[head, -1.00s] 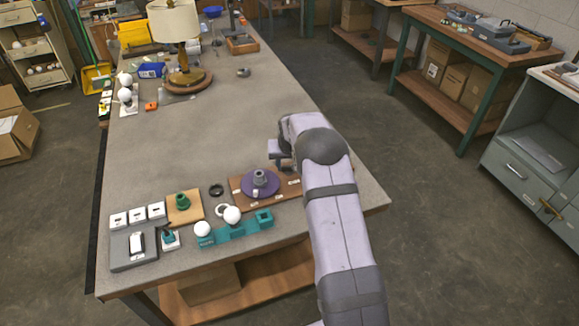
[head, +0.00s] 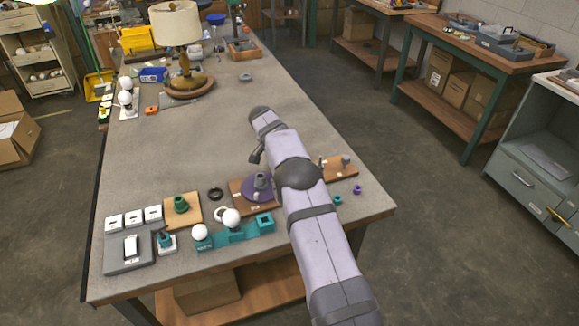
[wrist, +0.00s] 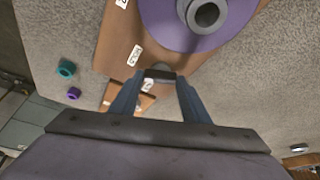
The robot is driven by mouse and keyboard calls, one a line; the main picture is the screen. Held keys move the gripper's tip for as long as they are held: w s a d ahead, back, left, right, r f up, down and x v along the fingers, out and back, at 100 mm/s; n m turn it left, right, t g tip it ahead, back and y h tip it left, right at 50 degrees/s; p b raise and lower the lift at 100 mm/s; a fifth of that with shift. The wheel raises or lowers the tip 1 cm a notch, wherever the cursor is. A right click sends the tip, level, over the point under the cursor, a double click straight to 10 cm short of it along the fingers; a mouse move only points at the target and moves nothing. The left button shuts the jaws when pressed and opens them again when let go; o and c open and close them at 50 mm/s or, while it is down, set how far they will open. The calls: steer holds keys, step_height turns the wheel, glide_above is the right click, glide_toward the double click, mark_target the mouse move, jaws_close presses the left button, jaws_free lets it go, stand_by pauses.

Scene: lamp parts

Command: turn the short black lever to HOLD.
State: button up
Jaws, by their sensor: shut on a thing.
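The purple disc (head: 257,189) with a grey hub sits on a brown board (head: 238,197) at the front of the table, and it also shows in the wrist view (wrist: 190,40). My gripper (wrist: 160,80) is below the disc in the wrist view, its two blue fingers shut on the short black lever (wrist: 162,75) at the disc's edge. A white label (wrist: 134,55), which seems to read HOLD, lies left of the lever; another label (wrist: 148,83) is right by the lever. In the head view my arm hides the gripper and lever.
A small teal ring (wrist: 66,69) and a purple ring (wrist: 74,93) lie on the table nearby. A lamp (head: 183,70) stands at the back. The table middle is clear.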

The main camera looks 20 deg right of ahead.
steer(key=shift+m+g+p, duration=0.4)
steer(key=shift+m+p, duration=0.2)
steer(key=shift+m, duration=0.3)
steer(key=o, duration=0.8)
steer(key=shift+c, duration=0.2)
steer(key=b+v, duration=0.1)
steer(key=v, duration=0.6)
steer(key=shift+b, duration=0.3)
steer(key=shift+a+r, duration=0.15)
